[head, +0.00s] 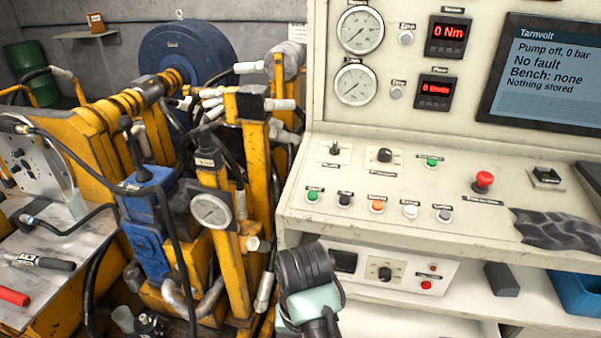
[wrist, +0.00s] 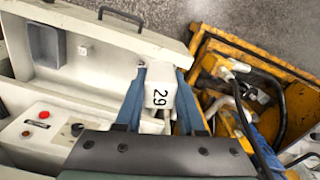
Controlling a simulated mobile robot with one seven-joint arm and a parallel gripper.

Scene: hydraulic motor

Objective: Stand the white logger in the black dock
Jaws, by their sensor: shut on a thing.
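The white logger, marked 29 (wrist: 159,95), is between the two blue fingers of my gripper (wrist: 160,77) in the wrist view. The fingers are shut on its sides. It is held up in the air, beside the white shelf's end. In the head view my wrist hides the logger. A dark upright block (wrist: 45,46), which looks like the black dock, stands on the white shelf at the upper left of the wrist view. It also shows in the head view (head: 501,278), right of the knob box. My gripper is well apart from it. I cannot make out its opening.
The box with a knob and red button (head: 393,276) stands on the shelf (head: 470,312) under the sloping console (head: 400,235). A blue bin (head: 575,292) is right of the block. Yellow machinery with hoses (head: 232,240) crowds the left.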

